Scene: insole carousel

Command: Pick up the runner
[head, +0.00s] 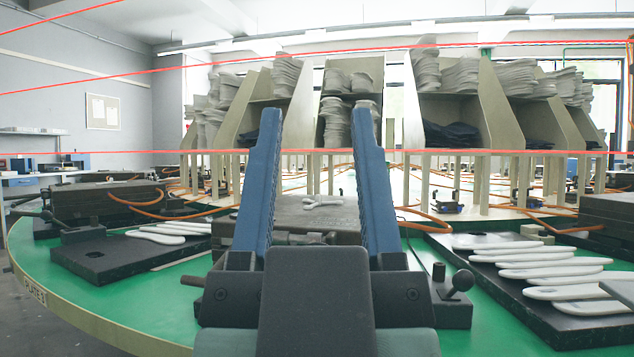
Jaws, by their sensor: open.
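A small pale grey forked piece, which looks like the runner (322,201), lies on top of a dark grey mould block (290,213) in the middle of the head view. My gripper (315,115) is open, with its two blue fingers reaching forward from the bottom of the picture. The runner shows in the gap between the fingers, and nothing is held. How far the fingertips are from the runner in depth I cannot tell. My gripper's body hides the front of the mould block.
The green round table (110,290) carries a dark plate with white insoles (160,233) at left and another plate with several insoles (555,270) at right. Orange hoses (425,222) run beside the block. Shelves with stacked grey pieces (336,122) stand behind.

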